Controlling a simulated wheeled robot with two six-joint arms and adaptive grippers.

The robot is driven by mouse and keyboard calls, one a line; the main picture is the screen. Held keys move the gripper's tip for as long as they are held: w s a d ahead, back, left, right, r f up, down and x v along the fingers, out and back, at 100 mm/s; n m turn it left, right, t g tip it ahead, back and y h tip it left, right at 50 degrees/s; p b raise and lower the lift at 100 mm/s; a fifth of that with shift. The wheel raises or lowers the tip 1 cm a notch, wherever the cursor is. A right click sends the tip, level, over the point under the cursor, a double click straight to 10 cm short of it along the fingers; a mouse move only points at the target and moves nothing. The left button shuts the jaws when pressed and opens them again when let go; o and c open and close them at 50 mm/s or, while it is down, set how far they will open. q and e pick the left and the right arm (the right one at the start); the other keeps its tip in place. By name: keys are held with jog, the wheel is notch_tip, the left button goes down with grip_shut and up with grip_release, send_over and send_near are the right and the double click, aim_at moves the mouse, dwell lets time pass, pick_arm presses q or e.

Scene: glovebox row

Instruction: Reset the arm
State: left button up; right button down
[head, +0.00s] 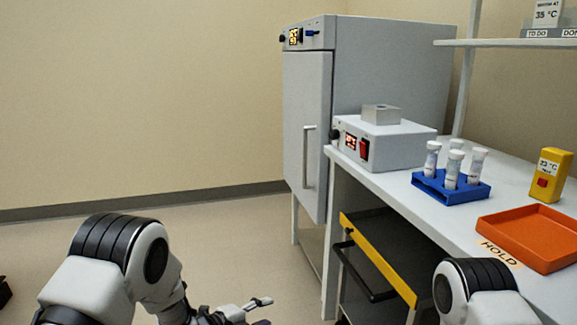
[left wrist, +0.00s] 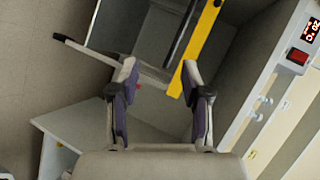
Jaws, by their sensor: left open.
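My left gripper (head: 245,308) is low at the bottom edge of the head view, only partly in the picture. In the left wrist view its two fingers (left wrist: 158,80) stand apart with nothing held between them. It is over open floor, to the left of the bench and apart from it. My left arm comes in from the lower left. Part of my right arm shows at the lower right of the head view, in front of the bench; its gripper is out of view.
A white bench (head: 400,190) holds a heater box (head: 390,148), a blue rack (head: 430,188) with several tubes, an orange tray (head: 535,232) and a yellow thermometer (head: 550,175). A cart with a yellow edge (head: 380,258) stands below. A grey cabinet (head: 306,130) stands behind.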

pick_arm(q)
jog(key=s+a+r+n+g+y+p, duration=0.1)
jog(key=s+a+n+g+y+p, duration=0.2)
jog(key=s, duration=1)
jog(key=s+a+r+n+g+y+p, duration=0.1)
jog(key=s+a+n+g+y+p, duration=0.2)
jog(key=s+a+n+p, duration=0.6)
jog(key=s+a+r+n+g+y+p, duration=0.2)
jog(key=s+a+n+p, duration=0.4)
jog(key=s+n, duration=0.7)
jog(key=s+g+y, duration=0.1)
jog(key=s+y, duration=0.1)
jog(key=s, duration=0.3)
jog(key=shift+s+a+g, duration=0.25)
jog(key=shift+a+g, duration=0.05)
jog(key=shift+a, duration=0.1)
pick_arm(e)
notch_tip(320, 180, up, 22)
jog(key=shift+r, duration=0.15)
